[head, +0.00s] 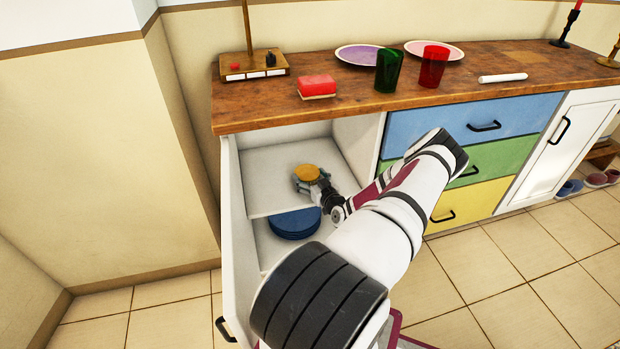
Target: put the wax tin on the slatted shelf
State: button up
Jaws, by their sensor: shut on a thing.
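A round, flat yellow-topped tin (307,172), which I take to be the wax tin, is inside the open white cabinet at the left of the counter. My gripper (304,179) is shut on it, with its fingers around the sides. The tin is over the cabinet's inner shelf (273,168); I cannot tell whether it touches it. A small brown wooden shelf (600,153), perhaps the slatted one, shows partly at the far right; its slats are too small to make out.
A round blue stack (295,223) is below the inner shelf. The counter (250,112) holds a red block (317,86), green glass (389,71), red glass (433,66) and plates. Shoes (596,180) are by the brown shelf. The tiled floor (500,285) is clear at front right.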

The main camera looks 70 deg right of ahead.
jog(key=o, duration=1.5)
jog(key=shift+f, duration=0.1)
jog(key=shift+s+a+r, duration=0.2)
jog(key=shift+s, duration=0.05)
jog(key=p+v, duration=0.2)
jog(key=v, duration=0.9)
jog(key=shift+p, duration=0.35)
jog(key=shift+s+a, duration=0.1)
jog(key=shift+s, duration=0.1)
